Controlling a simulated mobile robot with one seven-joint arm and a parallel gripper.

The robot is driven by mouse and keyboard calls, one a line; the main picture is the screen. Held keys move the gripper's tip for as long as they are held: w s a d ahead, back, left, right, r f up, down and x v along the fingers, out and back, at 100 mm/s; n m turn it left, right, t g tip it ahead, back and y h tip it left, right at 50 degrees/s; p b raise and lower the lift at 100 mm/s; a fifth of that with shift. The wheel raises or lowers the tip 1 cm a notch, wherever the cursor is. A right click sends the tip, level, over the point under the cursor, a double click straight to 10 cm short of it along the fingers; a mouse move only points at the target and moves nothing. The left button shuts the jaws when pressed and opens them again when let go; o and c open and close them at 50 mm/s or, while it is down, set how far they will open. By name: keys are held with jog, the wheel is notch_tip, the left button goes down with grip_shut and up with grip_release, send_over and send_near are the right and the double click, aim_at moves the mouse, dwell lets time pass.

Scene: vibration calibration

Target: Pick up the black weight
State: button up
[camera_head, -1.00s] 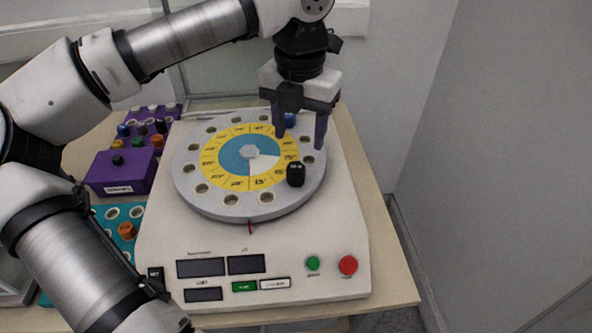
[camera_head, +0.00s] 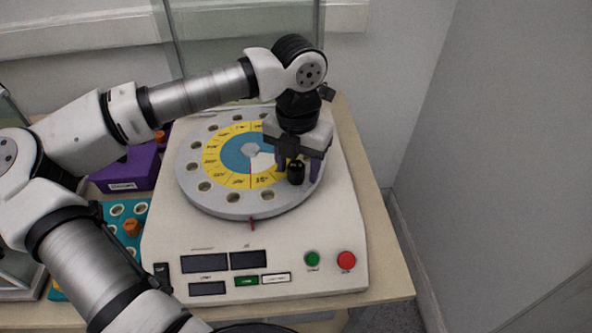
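The black weight (camera_head: 296,173) is a small dark cylinder on the right front part of the round grey disc (camera_head: 215,202) of the white machine (camera_head: 160,235). One finger shows to the left of the weight and one to the right, spread apart. The fingers look open, with the weight at or between them. Whether they touch it cannot be told.
The disc has several empty holes around a yellow and blue dial. A purple box (camera_head: 125,175) and a teal tray (camera_head: 112,209) with an orange weight (camera_head: 132,227) stand on the left. A green button (camera_head: 312,258) and a red button (camera_head: 347,260) are at the machine's front. A wall is on the right.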

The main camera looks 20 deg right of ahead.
jog(key=c, duration=0.9)
jog(key=shift+r, duration=0.1)
